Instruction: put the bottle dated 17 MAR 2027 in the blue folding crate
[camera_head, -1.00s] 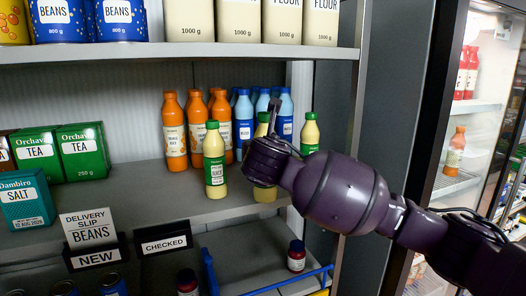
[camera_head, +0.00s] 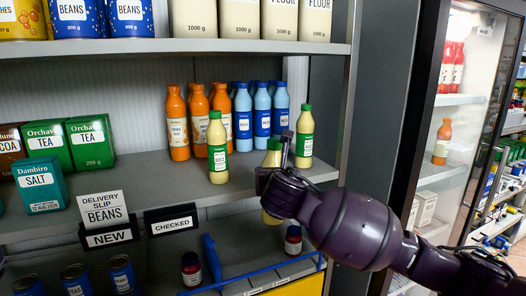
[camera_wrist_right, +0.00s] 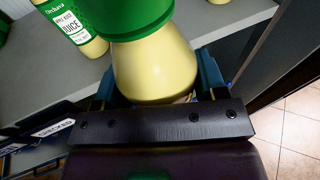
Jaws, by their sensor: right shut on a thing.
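My right gripper (camera_head: 272,182) is shut on a pale yellow juice bottle (camera_head: 271,157) with a green band. The bottle's lower end shows below my gripper, overlapping the shelf's front edge. In the right wrist view the bottle (camera_wrist_right: 155,68) fills the upper middle, and no date is visible. Two similar bottles stand on the shelf, one to the left (camera_head: 217,148) and one to the right (camera_head: 305,138); their dates are unreadable. Blue bars (camera_head: 210,264) below the shelf may belong to the blue folding crate; its full shape is unclear. My left gripper is not in view.
Orange bottles (camera_head: 178,125) and blue bottles (camera_head: 263,110) stand behind on the shelf. Tea boxes (camera_head: 90,143) and a salt box (camera_head: 41,186) stand left. "NEW" (camera_head: 108,238) and "CHECKED" (camera_head: 172,223) signs are at the front edge. Jars and cans stand below. A shelf upright (camera_head: 343,100) is close right.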

